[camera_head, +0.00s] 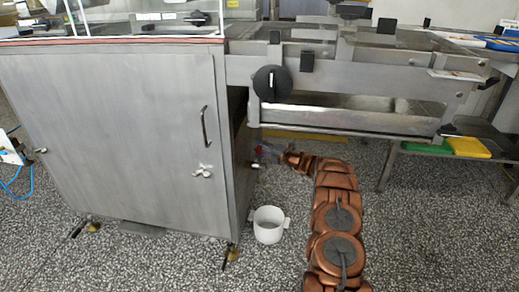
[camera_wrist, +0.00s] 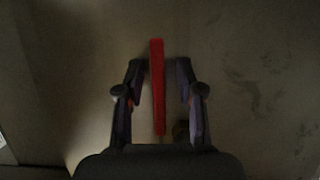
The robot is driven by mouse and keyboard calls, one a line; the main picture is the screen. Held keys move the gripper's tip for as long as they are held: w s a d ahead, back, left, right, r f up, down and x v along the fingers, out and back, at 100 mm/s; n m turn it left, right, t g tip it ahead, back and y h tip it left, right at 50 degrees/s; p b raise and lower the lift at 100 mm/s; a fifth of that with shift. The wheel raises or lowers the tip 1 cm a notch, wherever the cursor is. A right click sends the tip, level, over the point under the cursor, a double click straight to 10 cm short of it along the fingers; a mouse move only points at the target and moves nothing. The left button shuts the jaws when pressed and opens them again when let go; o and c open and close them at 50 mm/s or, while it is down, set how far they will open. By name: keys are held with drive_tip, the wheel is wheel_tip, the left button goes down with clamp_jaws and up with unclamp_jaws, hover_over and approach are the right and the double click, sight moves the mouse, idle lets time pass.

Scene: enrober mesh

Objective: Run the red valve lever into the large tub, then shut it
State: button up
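A long narrow red valve lever (camera_wrist: 157,85) runs upright through the middle of the wrist view. My gripper (camera_wrist: 159,68) is open, with one finger on each side of the lever and a visible gap on both sides. In the head view my gripper (camera_head: 268,151) is small, beside the right side of the steel cabinet, and the lever cannot be made out clearly there. A white tub (camera_head: 268,225) with side handles stands on the floor below the gripper, close to the cabinet's right edge. It looks empty, though its bottom is only partly visible.
The steel cabinet (camera_head: 120,135) fills the left. A steel conveyor frame (camera_head: 350,78) with a black knob (camera_head: 272,83) overhangs the space at the right of the cabinet. Green and yellow boards (camera_head: 468,147) lie on a low shelf at right. The speckled floor around the tub is mostly clear.

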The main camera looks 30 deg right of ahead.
drive_tip(key=shift+c, duration=0.4)
clamp_jaws()
